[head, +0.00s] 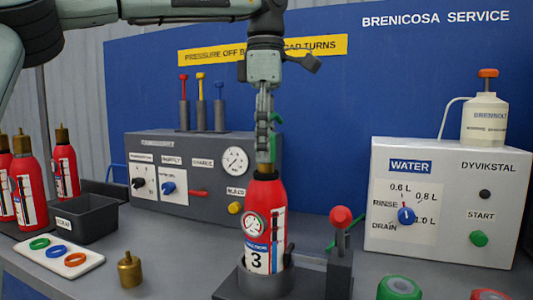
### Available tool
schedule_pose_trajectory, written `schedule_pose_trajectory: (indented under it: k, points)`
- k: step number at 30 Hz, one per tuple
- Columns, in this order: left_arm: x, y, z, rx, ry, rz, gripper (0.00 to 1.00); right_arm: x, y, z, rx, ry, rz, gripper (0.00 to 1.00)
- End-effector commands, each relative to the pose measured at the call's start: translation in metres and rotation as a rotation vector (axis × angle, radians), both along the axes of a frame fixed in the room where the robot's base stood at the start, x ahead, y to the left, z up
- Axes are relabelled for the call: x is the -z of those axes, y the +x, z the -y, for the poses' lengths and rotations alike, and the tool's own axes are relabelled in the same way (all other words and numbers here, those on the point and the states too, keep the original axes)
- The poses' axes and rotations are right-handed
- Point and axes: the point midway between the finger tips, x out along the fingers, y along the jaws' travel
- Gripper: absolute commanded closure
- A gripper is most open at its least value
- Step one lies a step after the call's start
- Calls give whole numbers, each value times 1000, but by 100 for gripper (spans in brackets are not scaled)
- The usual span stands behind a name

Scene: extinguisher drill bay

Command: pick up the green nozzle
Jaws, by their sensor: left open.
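My left gripper (263,160) points straight down over the red extinguisher (266,215) marked 3. A thin green rod (333,245) slants behind the red-knobbed lever. I cannot tell which green piece is the nozzle. The extinguisher stands upright in a dark holder (236,287). My right gripper is not in view.
A lever with a red knob (341,216) stands close right of the extinguisher. A brass fitting (130,270) and a white ring tray (60,265) are at left. A green round part (399,289) lies front right. A white water unit (440,205) stands behind.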

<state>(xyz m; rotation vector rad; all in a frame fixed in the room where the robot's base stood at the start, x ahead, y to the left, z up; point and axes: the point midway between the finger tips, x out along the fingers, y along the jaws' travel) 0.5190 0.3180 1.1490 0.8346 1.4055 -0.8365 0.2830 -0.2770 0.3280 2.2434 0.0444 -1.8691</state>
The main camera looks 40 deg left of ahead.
Motion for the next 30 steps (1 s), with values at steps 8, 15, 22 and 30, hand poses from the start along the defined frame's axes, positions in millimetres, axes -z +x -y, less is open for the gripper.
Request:
schedule_pose_trajectory:
  k: [8,15,22,30]
  points:
    - [13,0,0,-2,0,1,46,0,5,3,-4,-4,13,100]
    - [13,0,0,-1,0,1,63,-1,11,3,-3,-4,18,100]
    - [13,0,0,-1,0,1,92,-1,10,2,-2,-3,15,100]
    - [12,0,0,-1,0,1,100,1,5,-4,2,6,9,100]
